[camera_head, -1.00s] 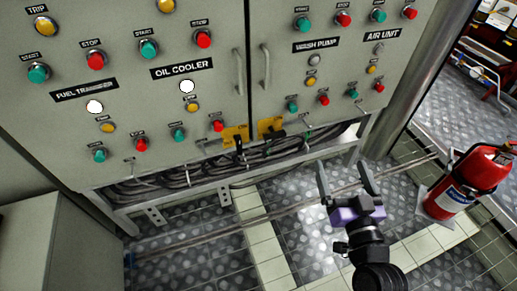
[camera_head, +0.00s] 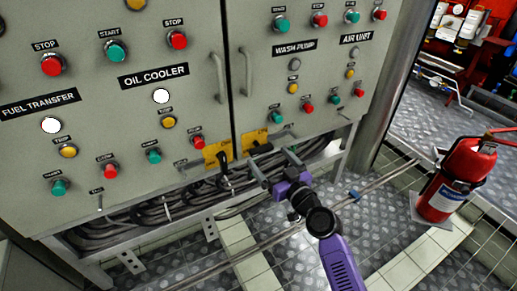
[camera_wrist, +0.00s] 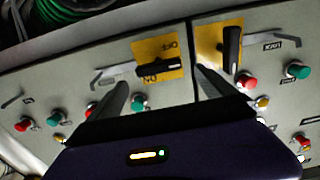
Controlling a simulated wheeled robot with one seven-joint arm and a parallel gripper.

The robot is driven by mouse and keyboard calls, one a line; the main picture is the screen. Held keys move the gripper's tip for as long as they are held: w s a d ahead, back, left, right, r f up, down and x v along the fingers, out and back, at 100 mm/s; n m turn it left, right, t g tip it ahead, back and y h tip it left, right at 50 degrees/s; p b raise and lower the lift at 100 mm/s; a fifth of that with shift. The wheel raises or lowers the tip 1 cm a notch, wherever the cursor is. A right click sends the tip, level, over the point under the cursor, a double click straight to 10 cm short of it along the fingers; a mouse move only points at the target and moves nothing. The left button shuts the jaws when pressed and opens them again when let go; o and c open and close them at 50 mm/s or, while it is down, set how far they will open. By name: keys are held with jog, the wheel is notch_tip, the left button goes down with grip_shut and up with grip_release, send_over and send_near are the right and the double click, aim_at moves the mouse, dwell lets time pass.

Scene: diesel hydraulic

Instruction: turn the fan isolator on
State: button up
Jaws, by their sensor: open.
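Two isolator switches sit side by side low on the grey panel, each a black handle on a yellow plate. On the left isolator (camera_head: 211,153) the handle points down; on the right isolator (camera_head: 250,139) it lies sideways. In the wrist view, which is turned over, the sideways one (camera_wrist: 145,50) is on the left and the other (camera_wrist: 207,41) on the right. No fan label is readable, so I cannot tell which is the fan's. My gripper (camera_head: 277,167) is open and empty, just below the right isolator. In the wrist view its fingers (camera_wrist: 161,80) flank the sideways handle, apparently short of it.
Push buttons and lamps cover the panel (camera_head: 110,84) above. A lower ledge and bundled cables (camera_head: 165,207) run beneath. Thin metal levers stick out beside the isolators.

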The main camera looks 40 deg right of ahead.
aim_at(263, 150)
jog(key=x, duration=0.6)
jog(key=c, duration=1.4)
